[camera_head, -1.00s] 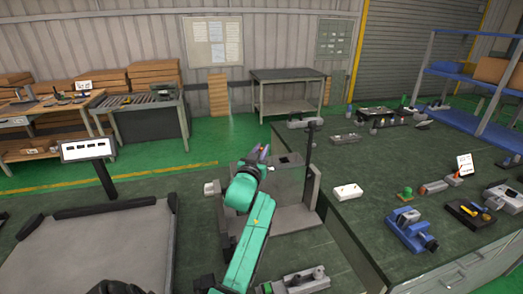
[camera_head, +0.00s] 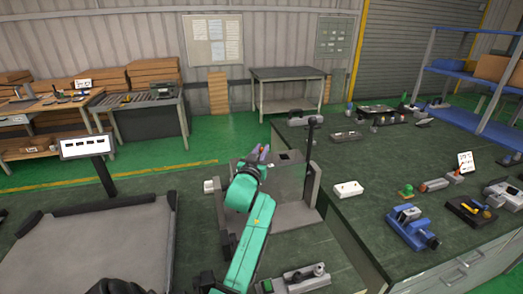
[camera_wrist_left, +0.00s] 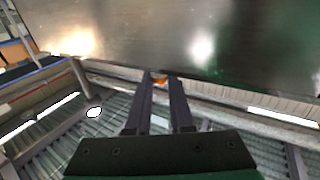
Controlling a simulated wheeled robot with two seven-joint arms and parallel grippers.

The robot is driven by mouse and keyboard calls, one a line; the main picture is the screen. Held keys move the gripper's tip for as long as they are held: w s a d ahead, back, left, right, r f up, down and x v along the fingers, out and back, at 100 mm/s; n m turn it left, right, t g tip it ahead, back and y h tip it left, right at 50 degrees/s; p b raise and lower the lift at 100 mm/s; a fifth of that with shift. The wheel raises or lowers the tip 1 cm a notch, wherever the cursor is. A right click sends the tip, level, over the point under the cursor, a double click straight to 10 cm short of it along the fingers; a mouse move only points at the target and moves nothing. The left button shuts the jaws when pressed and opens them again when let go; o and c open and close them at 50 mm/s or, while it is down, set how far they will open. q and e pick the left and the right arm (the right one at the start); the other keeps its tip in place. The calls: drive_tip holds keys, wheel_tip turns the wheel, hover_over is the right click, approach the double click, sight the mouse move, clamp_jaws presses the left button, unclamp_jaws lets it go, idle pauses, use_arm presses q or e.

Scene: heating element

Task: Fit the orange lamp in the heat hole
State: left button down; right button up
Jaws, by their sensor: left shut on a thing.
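My left gripper (camera_head: 263,152) is at the upper left side of a grey box-shaped stand (camera_head: 289,178). In the left wrist view the left gripper (camera_wrist_left: 160,80) has its two dark fingers closed on a small orange piece, the orange lamp (camera_wrist_left: 160,82). The fingers point at a large shiny metal panel (camera_wrist_left: 200,40). A dark opening (camera_head: 285,157) shows on top of the stand; I cannot tell whether it is the heat hole.
A dark green workbench (camera_head: 350,215) with several parts is at the right. A white block (camera_head: 348,189) and a blue vise-like device (camera_head: 411,227) lie on it. A thin dark post (camera_head: 310,150) rises by the stand. A grey platform (camera_head: 105,245) is at the left.

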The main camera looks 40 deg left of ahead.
use_arm(q)
drive_tip(key=shift+f+b, duration=0.75)
drive_tip(key=shift+f, duration=0.4)
drive_tip(key=c, duration=0.7)
unclamp_jaws()
drive_tip(key=shift+r, duration=0.1)
drive_tip(key=b+v, duration=0.4)
drive_tip(key=v, duration=1)
drive_tip(key=shift+s+d, duration=0.1)
drive_tip(key=shift+s, duration=0.15)
